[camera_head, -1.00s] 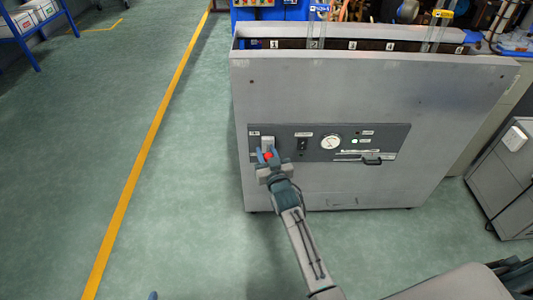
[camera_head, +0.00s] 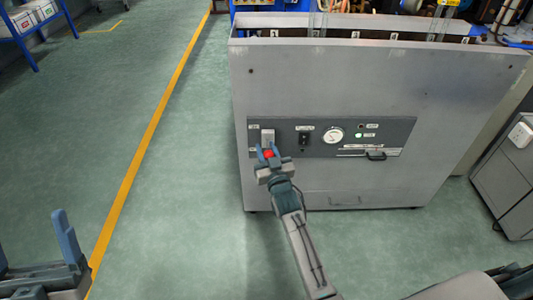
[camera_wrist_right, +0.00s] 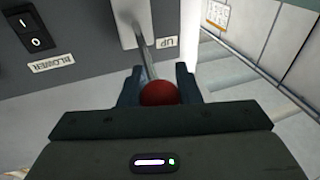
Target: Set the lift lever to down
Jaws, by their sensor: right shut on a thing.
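The lift lever has a red ball knob (camera_head: 268,154) on a thin metal rod, at the left end of the control panel (camera_head: 400,130). In the right wrist view, the knob (camera_wrist_right: 158,93) sits between the fingers, and the rod (camera_wrist_right: 148,62) runs to a pale slotted plate (camera_wrist_right: 130,22). An "UP" label (camera_wrist_right: 167,43) is beside the plate. My right gripper (camera_head: 268,158) is shut on the knob, in front of the plate's lower part. My left gripper (camera_head: 35,250) is at the lower left with its fingers apart, empty over the floor.
The panel also carries a blower switch (camera_head: 304,138), a round gauge (camera_head: 333,135), indicator lights and a black handle (camera_head: 376,155). The grey cabinet (camera_head: 330,80) stands on green floor. A grey box unit (camera_head: 505,180) is at right. The floor left of the cabinet is clear.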

